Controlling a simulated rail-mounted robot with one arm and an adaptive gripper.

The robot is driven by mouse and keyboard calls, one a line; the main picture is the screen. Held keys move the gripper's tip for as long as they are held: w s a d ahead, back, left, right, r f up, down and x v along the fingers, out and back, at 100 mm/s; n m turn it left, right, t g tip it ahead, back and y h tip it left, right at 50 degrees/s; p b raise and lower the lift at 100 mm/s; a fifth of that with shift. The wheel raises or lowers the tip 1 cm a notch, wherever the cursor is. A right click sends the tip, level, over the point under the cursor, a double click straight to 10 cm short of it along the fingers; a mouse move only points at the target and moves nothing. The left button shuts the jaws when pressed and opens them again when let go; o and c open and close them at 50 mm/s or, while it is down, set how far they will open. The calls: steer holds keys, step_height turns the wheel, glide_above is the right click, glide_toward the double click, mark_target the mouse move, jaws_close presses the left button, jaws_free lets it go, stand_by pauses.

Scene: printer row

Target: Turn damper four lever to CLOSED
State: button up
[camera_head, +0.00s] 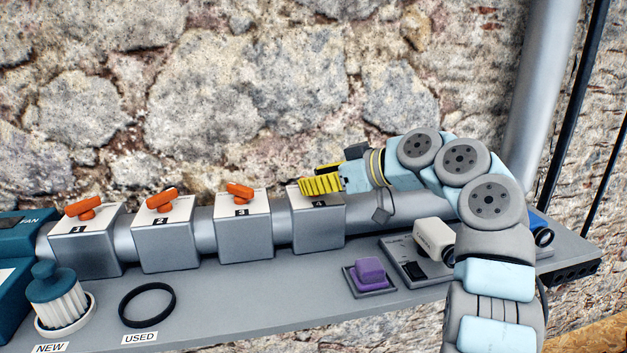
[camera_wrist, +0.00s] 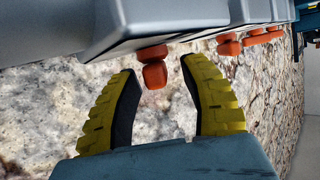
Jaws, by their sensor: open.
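Damper four is the grey box (camera_head: 318,228) marked 4, rightmost of the damper boxes on the duct in the head view. Its lever is hidden there behind my yellow gripper fingers (camera_head: 320,184), which are over the box's top. In the wrist view an orange lever (camera_wrist: 154,75) sticks out from the near box (camera_wrist: 150,20). My gripper (camera_wrist: 159,66) is open, with one finger on each side of that lever. Gaps show between the lever and both fingers. I cannot read the lever's setting or any CLOSED mark.
Orange levers of dampers one (camera_head: 84,207), two (camera_head: 161,200) and three (camera_head: 240,192) stand to the left. On the shelf (camera_head: 240,310) are a purple block (camera_head: 369,271), a white device (camera_head: 434,239), a teal filter (camera_head: 56,298) and a black ring (camera_head: 147,304). A stone wall (camera_head: 240,90) is behind.

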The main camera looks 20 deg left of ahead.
steer(key=v, duration=1.1)
steer(key=shift+d, duration=0.25)
